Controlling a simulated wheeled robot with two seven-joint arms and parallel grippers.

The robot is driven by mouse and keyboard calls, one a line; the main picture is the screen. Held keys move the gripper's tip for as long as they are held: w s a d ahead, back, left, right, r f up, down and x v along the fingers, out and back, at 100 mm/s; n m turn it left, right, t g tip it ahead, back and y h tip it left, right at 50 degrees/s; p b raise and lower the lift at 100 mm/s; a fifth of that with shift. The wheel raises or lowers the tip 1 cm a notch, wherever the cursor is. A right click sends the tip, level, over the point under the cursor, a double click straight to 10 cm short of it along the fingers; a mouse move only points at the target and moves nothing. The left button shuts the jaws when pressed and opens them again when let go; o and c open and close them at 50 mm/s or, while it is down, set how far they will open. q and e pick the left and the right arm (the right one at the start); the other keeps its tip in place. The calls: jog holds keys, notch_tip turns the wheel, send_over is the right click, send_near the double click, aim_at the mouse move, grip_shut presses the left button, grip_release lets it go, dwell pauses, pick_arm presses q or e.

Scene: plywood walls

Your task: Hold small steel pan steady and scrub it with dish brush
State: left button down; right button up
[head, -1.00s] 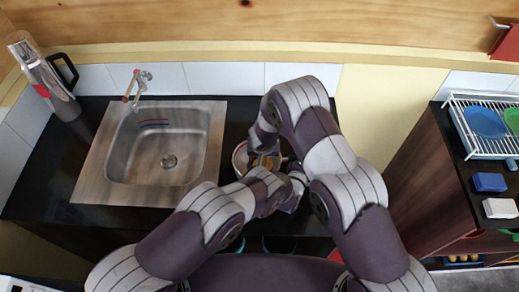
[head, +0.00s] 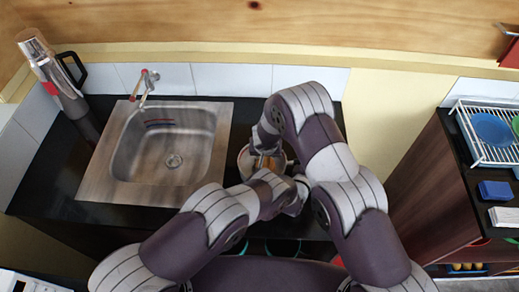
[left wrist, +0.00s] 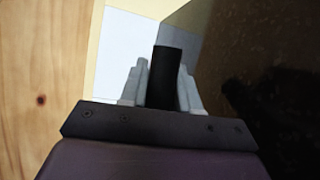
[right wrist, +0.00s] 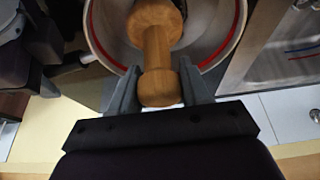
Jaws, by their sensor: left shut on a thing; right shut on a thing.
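The small steel pan (head: 245,160), a pale round vessel with a red line inside its rim (right wrist: 212,30), is on the black counter right of the sink, partly hidden by my arms. My left gripper (head: 297,195) is shut on the pan's black handle (left wrist: 164,75) at the pan's right side. My right gripper (right wrist: 160,95) is shut on the dish brush (right wrist: 158,55), which has a thick wooden handle. The brush is over the pan's opening, and its wood also shows in the head view (head: 268,165). Its bristles are mostly hidden, so I cannot tell whether they touch the pan.
The steel sink (head: 100,180) with a tap (head: 147,85) is left of the pan. A white dish rack (head: 485,145) with plates, a blue sponge (head: 495,190) and a white block (head: 504,217) are on the right cabinet.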

jog(key=shift+s+d, duration=0.3)
jog(key=shift+d, duration=0.4)
jog(key=shift+w+a, duration=0.9)
jog(key=shift+a, duration=1.7)
notch_tip(320, 180, up, 8)
jog(key=shift+d, duration=0.15)
